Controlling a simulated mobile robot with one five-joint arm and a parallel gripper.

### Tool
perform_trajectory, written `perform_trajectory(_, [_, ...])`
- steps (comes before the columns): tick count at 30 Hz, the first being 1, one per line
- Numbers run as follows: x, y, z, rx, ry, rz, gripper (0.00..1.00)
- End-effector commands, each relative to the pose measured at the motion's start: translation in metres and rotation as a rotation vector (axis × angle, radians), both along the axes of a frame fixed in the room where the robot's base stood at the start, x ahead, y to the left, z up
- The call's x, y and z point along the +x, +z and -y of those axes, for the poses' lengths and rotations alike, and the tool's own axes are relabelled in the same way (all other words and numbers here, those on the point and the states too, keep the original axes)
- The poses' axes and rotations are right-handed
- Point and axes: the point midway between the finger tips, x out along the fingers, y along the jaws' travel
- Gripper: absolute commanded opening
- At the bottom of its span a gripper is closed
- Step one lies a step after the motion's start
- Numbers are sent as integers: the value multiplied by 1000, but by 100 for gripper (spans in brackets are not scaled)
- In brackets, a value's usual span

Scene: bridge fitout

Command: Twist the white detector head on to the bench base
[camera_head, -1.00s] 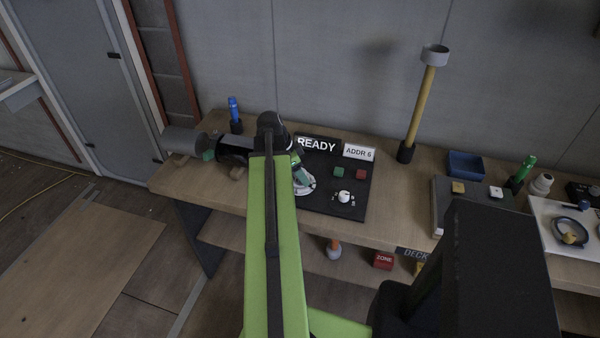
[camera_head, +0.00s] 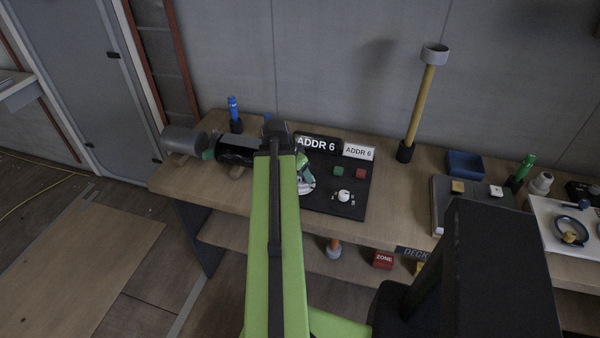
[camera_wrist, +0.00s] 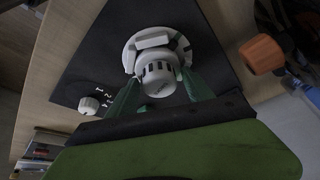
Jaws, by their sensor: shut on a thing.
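The white detector head (camera_wrist: 158,80) is a ribbed round piece between the green fingers of my gripper (camera_wrist: 160,92) in the wrist view. My gripper is shut on it. Behind it is the round white bench base (camera_wrist: 131,55), fixed on the black board (camera_wrist: 98,62). The head sits in line with the base and appears against it; whether it is locked cannot be told. In the head view my gripper (camera_head: 303,170) is over the base (camera_head: 307,188), and my arm hides most of the head and base. The display (camera_head: 318,144) reads "ADDR 6", like the sign (camera_head: 358,152) beside it.
A white numbered dial (camera_head: 343,197), a green button (camera_head: 338,171) and a red button (camera_head: 361,174) are on the board. A yellow pole (camera_head: 420,105) with a grey cup stands to the right. A dark cylinder (camera_head: 236,151) lies left. An orange-ended tool (camera_wrist: 262,54) shows in the wrist view.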

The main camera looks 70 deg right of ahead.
Motion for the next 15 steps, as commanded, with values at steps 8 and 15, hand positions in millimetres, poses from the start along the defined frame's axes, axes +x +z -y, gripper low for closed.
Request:
perform_trajectory(8, [0, -1, 0, 3, -5, 0, 6])
perform_trajectory(15, [0, -1, 0, 2, -6, 0, 65])
